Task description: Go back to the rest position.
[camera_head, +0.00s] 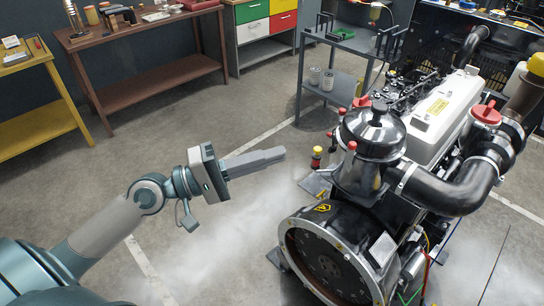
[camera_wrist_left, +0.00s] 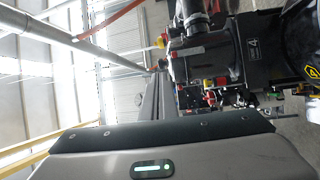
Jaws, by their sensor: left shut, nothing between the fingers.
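My left gripper (camera_head: 283,153) reaches in from the lower left in the head view. Its fingers are together with nothing between them, pointing right over bare floor, to the left of the diesel engine. In the left wrist view its long grey fingers (camera_wrist_left: 154,98) extend away from the gripper body. The diesel engine (camera_head: 440,105) fills the right side of the head view, with a round flywheel housing (camera_head: 325,258) at its front and red caps on top. Part of the engine (camera_wrist_left: 245,50) also shows at the right of the left wrist view. My right gripper is in neither view.
A brown workbench (camera_head: 150,84) with tools stands at the back left, beside a yellow table (camera_head: 28,64). A cabinet with coloured drawers (camera_head: 268,26) and a grey cart (camera_head: 345,45) stand behind. Open concrete floor (camera_head: 235,220) lies around my left arm.

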